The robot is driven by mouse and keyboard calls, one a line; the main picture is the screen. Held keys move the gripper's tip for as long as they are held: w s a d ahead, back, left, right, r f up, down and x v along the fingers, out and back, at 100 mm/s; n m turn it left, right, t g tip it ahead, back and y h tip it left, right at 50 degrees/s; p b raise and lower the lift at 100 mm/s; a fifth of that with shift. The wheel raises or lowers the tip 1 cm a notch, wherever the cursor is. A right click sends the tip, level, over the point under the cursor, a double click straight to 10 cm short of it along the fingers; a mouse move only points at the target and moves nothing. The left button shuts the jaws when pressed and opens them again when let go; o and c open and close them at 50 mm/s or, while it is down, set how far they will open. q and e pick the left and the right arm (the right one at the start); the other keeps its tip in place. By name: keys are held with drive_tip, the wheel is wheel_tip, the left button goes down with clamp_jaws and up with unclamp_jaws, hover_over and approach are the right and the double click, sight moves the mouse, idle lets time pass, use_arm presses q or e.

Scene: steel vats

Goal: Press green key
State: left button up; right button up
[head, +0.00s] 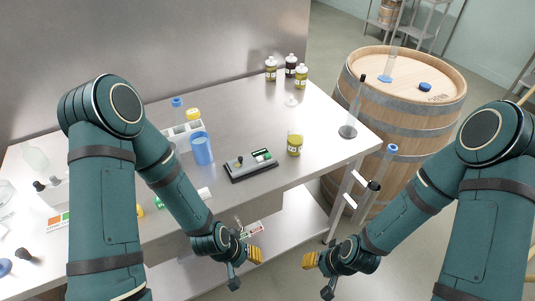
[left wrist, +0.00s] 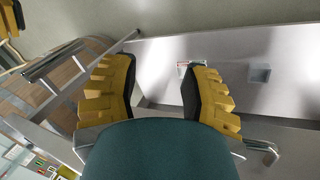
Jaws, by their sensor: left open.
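A dark flat device (head: 250,166) lies on the steel table near its front edge. A green patch with white (head: 262,155), which looks like the green key, sits on its upper right part. My left gripper (head: 245,266) is open and empty, below and in front of the table edge, well apart from the device. Its two yellow-padded fingers stand apart in the left wrist view (left wrist: 155,90). My right gripper (head: 318,275) is also low in front of the table, with its fingers apart and empty.
A blue cup (head: 202,148) stands left of the device and a yellow-green bottle (head: 295,143) right of it. Several bottles stand at the back. A glass cylinder (head: 350,120) is at the right corner, beside a wooden barrel (head: 400,90). A lower shelf (head: 290,215) lies under the tabletop.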

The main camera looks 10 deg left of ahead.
use_arm(q)
clamp_jaws()
idle(1.1)
